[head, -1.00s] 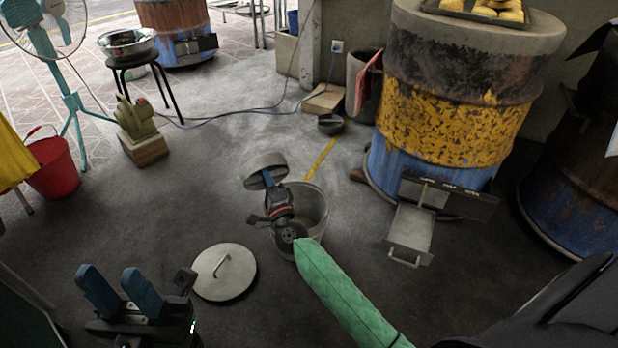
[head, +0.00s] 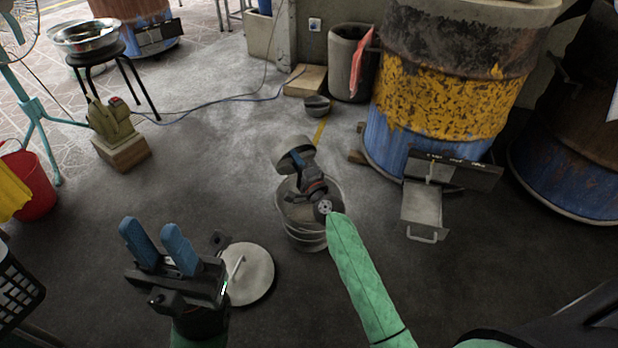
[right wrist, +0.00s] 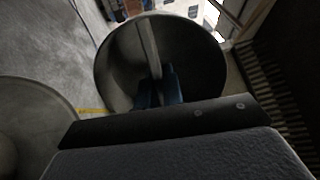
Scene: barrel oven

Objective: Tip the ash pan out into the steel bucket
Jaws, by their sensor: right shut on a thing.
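My left gripper (head: 149,228) is open and empty.
A round lid (head: 258,282) with a handle lies on the floor left of the bucket. The blue-and-yellow barrel oven (head: 445,95) stands behind right, with a metal drawer (head: 424,208) pulled out. A small bowl (head: 317,106) and cables lie behind. Floor left of the bucket is mostly clear.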

